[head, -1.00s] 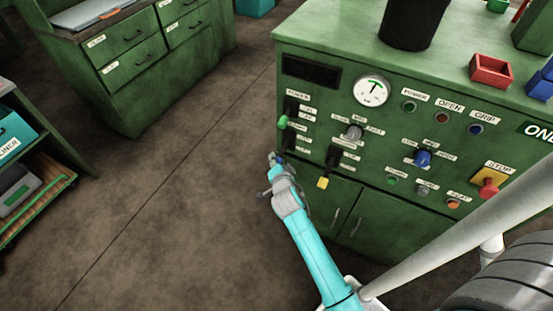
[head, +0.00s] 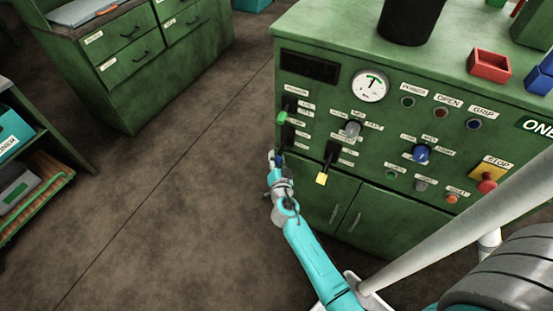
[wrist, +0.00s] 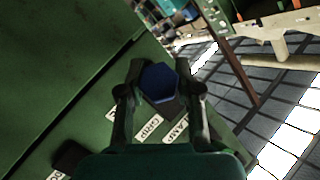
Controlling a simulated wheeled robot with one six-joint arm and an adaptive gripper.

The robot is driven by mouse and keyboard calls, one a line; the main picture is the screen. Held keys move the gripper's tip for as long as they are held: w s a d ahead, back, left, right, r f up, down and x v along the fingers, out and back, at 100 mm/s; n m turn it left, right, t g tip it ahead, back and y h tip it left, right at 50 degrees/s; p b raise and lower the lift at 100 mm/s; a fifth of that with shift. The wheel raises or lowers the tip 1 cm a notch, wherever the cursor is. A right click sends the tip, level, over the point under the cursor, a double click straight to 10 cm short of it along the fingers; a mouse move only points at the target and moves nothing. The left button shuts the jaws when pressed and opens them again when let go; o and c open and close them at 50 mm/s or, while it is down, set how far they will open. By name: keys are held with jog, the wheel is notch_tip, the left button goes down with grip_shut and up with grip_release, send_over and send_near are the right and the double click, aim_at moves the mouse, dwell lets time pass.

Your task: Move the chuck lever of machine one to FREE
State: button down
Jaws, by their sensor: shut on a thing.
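The green machine marked ONE (head: 538,127) stands at the right in the head view. A dark blue knob (wrist: 159,83) sits between the two fingers of my gripper (wrist: 160,92) in the wrist view, and the fingers are shut on it. It appears to be a lever knob at the lower left of the panel. Labels reading GRIP (wrist: 150,129) and, it seems, CLAMP (wrist: 176,130) lie beside it. In the head view my gripper (head: 276,162) is at the panel's lower left edge. The lever's shaft and exact position are mostly hidden by the gripper.
A green-knobbed lever (head: 282,118) is just above my gripper, and a yellow-knobbed lever (head: 321,179) is to its right. The red stop button (head: 487,183) is farther right. Open floor (head: 170,190) lies to the left, before a drawer cabinet (head: 140,60).

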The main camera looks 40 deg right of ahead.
jog(key=shift+d, duration=0.1)
dwell(0.4)
jog(key=c, duration=0.8)
grip_release()
jog(key=shift+o, duration=0.2)
jog(key=v, duration=1.2)
jog(key=shift+f, duration=0.1)
